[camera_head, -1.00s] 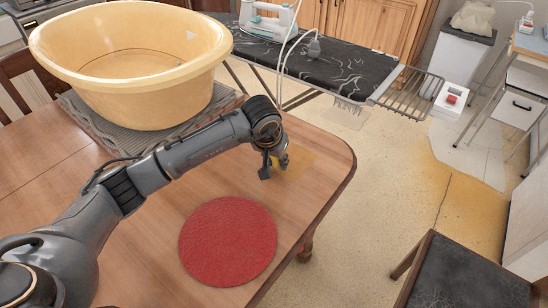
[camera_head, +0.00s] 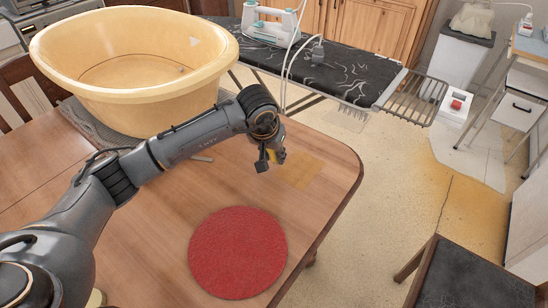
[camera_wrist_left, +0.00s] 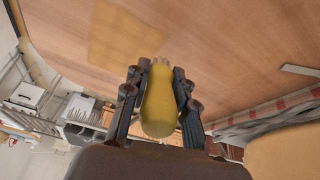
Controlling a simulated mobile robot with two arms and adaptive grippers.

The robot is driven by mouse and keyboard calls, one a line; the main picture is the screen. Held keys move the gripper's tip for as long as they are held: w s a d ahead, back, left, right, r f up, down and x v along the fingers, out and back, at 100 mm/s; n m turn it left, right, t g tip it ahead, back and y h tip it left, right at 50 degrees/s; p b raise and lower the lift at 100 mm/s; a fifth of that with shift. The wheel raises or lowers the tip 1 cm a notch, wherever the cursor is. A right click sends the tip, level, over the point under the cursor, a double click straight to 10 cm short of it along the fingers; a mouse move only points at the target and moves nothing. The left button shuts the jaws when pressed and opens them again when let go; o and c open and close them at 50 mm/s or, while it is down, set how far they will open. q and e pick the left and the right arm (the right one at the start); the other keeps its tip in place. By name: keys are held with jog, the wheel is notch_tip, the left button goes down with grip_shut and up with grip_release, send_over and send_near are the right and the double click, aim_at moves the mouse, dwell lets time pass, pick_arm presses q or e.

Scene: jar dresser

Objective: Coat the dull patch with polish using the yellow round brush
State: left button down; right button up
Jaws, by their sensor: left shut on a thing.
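My left gripper (camera_head: 272,160) is shut on the yellow round brush, which shows as a small bit of yellow beside the fingers in the head view. In the left wrist view the brush's rounded yellow handle (camera_wrist_left: 158,105) is between the fingers (camera_wrist_left: 157,82), with pale bristles pointing at the tabletop. The dull patch (camera_head: 302,172) is a yellowish square on the wooden table, just right of the gripper. It also shows in the left wrist view (camera_wrist_left: 122,38), above and left of the bristles. I cannot tell whether the bristles touch the wood. My right gripper is not in view.
A round red mat (camera_head: 238,253) lies on the table (camera_head: 180,215) in front of the gripper. A large yellow tub (camera_head: 135,95) stands behind my left arm. A small grey strip (camera_head: 203,158) lies near it. An ironing board (camera_head: 330,68) is beyond the table.

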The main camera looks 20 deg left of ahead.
pick_arm(q)
jog(key=shift+r, duration=0.65)
jog(key=shift+a+r+p, duration=0.1)
jog(key=shift+r+p, duration=0.45)
jog(key=shift+r, duration=0.1)
jog(key=shift+r+p, duration=0.45)
jog(key=shift+r, duration=0.45)
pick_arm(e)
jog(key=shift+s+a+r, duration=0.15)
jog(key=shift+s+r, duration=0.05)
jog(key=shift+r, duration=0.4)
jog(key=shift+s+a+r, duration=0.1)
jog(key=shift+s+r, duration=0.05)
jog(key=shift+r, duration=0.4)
